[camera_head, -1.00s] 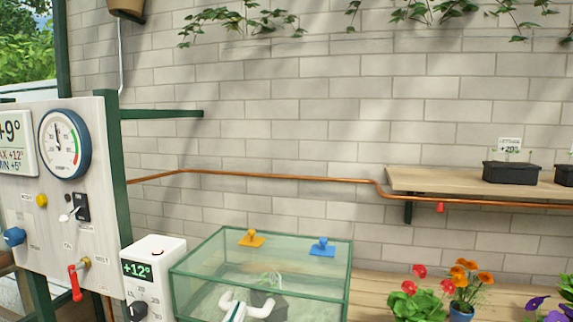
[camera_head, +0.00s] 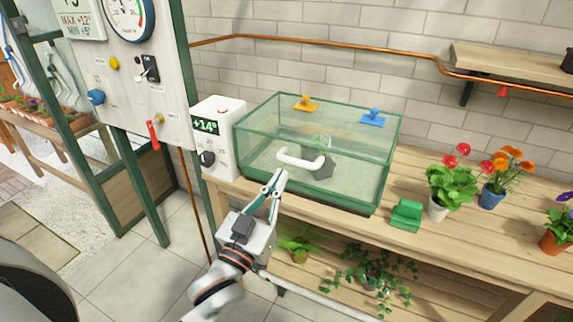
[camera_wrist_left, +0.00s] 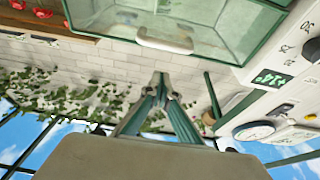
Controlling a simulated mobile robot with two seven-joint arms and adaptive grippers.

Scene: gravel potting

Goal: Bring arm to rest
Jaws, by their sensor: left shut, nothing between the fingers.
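My left arm comes in from the bottom of the head view. Its gripper (camera_head: 280,178) is shut and empty, its fingertips together in front of the glass case, just below the white handle (camera_head: 301,160). The fingertips look apart from the handle. In the left wrist view the shut fingers (camera_wrist_left: 160,80) meet at a point, with the handle (camera_wrist_left: 165,43) beyond them and nothing held. The green-framed glass case (camera_head: 378,190) stands on the bench with a dark pot (camera_head: 318,164) inside. My right gripper is not in view.
A white thermostat box (camera_head: 222,110) stands left of the case. A panel with a red lever (camera_head: 153,136) is further left. A green block (camera_head: 406,214) and potted flowers (camera_head: 452,185) stand right on the wooden bench (camera_head: 470,240). Plants sit below it.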

